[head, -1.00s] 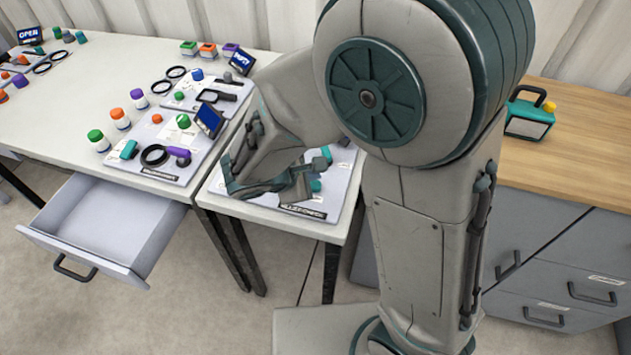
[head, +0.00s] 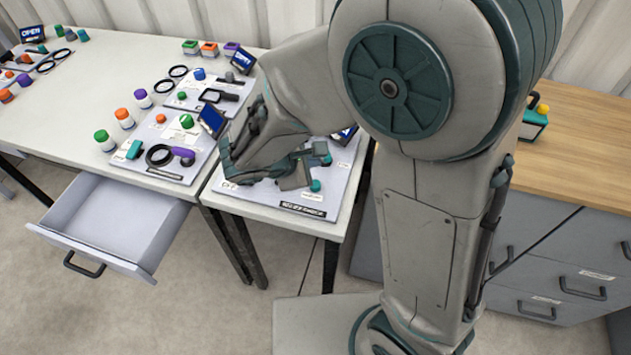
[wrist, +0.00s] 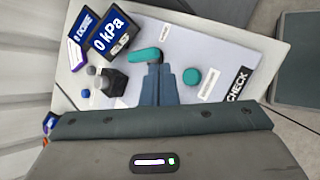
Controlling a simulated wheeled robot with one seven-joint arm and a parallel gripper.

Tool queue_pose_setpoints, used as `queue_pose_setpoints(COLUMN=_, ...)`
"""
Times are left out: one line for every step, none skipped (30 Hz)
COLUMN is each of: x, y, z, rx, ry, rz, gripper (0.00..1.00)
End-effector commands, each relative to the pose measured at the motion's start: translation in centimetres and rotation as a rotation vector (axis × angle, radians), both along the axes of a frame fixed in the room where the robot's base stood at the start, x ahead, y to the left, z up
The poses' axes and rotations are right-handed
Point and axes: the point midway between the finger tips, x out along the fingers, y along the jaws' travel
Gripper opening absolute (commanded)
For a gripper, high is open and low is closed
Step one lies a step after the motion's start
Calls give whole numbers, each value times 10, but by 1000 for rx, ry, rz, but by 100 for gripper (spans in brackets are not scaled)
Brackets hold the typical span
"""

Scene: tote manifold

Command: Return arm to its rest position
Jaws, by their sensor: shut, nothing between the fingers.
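My gripper (head: 284,174) hangs over the check panel (head: 300,203) on the near table in the head view, with my arm folded above it. In the wrist view my gripper's two fingers (wrist: 158,84) are together with nothing between them. The panel (wrist: 212,55) lies beyond them, with a teal handle (wrist: 145,57) and a teal round part (wrist: 192,76). A display (wrist: 110,38) on it reads 0 kPa. Whether the fingertips touch the panel cannot be told. My arm hides part of the panel in the head view.
An open drawer (head: 108,228) juts from the left table (head: 60,120), which carries panels, knobs, rings and capped bottles. A wooden-topped cabinet (head: 580,150) with a teal-and-black device (head: 534,122) stands right. Grey floor is clear in front.

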Motion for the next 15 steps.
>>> queue_pose_setpoints(x=0, y=0, z=0, rx=0, ry=0, rz=0, gripper=0)
queue_pose_setpoints(x=0, y=0, z=0, rx=0, ry=0, rz=0, gripper=0)
queue_pose_setpoints(x=0, y=0, z=0, rx=0, ry=0, rz=0, gripper=0)
queue_pose_setpoints(x=0, y=0, z=0, rx=0, ry=0, rz=0, gripper=0)
queue_pose_setpoints(x=0, y=0, z=0, rx=0, ry=0, rz=0, gripper=0)
queue_pose_setpoints(x=0, y=0, z=0, rx=0, ry=0, rz=0, gripper=0)
queue_pose_setpoints(x=0, y=0, z=0, rx=0, ry=0, rz=0, gripper=0)
queue_pose_setpoints(x=0, y=0, z=0, rx=0, ry=0, rz=0, gripper=0)
queue_pose_setpoints(x=0, y=0, z=0, rx=1, ry=0, rz=-1, gripper=0)
queue_pose_setpoints(x=0, y=-1, z=1, rx=3, ry=-1, rz=-6, gripper=0)
queue_pose_setpoints(x=0, y=-3, z=2, rx=7, ry=-1, rz=-16, gripper=0)
queue_pose_setpoints(x=-1, y=-8, z=4, rx=20, ry=-1, rz=-40, gripper=0)
queue_pose_setpoints(x=-3, y=-13, z=7, rx=33, ry=-3, rz=-67, gripper=0)
queue_pose_setpoints(x=-5, y=-20, z=9, rx=51, ry=-3, rz=-102, gripper=0)
queue_pose_setpoints(x=-8, y=-31, z=15, rx=83, ry=-6, rz=-163, gripper=0)
